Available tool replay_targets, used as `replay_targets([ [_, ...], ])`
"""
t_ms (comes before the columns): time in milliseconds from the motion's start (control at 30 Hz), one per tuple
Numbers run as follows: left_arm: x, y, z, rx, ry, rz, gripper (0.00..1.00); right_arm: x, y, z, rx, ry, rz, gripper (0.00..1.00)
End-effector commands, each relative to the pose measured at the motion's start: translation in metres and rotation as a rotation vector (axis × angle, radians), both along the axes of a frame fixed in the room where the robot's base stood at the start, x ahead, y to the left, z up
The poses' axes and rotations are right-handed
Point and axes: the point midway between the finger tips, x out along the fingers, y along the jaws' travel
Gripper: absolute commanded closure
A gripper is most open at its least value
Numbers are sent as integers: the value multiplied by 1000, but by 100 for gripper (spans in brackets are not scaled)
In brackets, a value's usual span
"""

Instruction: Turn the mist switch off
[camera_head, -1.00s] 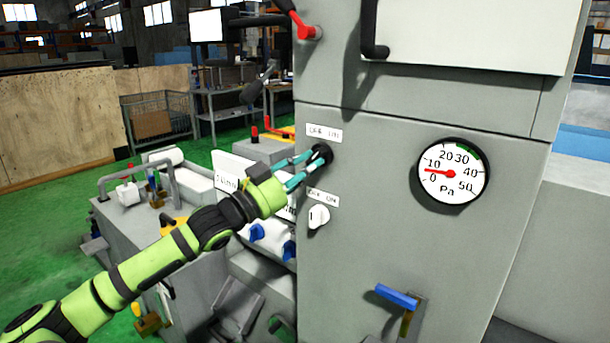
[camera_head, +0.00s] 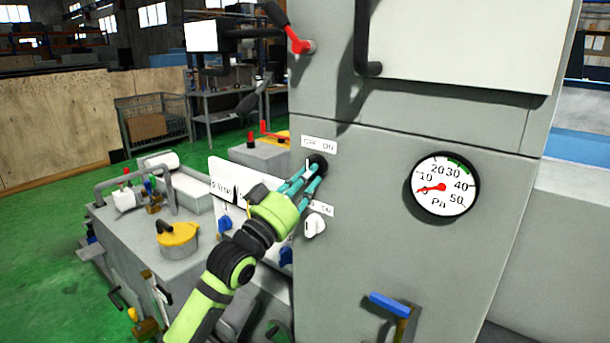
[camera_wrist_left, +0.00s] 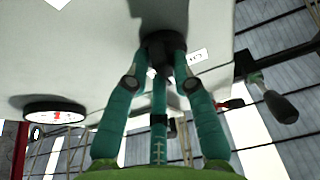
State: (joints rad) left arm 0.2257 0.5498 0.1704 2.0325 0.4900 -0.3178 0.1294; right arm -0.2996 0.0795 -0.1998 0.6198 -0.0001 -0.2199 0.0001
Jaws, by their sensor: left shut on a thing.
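A round black knob (camera_head: 319,161) sits on the grey machine's front panel, under a white OFF/ON label (camera_head: 319,144). It also shows in the left wrist view (camera_wrist_left: 160,42). My left gripper (camera_head: 314,174) has its teal fingers closed around this knob, partly hiding it. In the left wrist view the fingers (camera_wrist_left: 164,62) meet at the knob from several sides. A white knob (camera_head: 314,225) with its own label sits just below, apart from the fingers. Which knob is the mist switch cannot be read from the labels. My right gripper is not in view.
A round pressure gauge (camera_head: 441,186) is on the panel to the right, its needle near 0. A blue-handled lever (camera_head: 396,304) sticks out lower down. A red lever (camera_head: 299,42) is above. Blue knobs (camera_head: 225,222) and machine parts are to the left.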

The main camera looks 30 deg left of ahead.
Motion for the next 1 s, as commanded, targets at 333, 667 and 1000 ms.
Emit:
replay_targets([
  [333, -3, 2, 10, -20, -22, 3, 100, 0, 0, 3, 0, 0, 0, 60],
  [667, -2, 1, 9, -20, -19, 2, 51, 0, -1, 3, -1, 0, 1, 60],
  [1000, -5, 1, 1, -20, -7, 2, 51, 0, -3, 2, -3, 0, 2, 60],
])
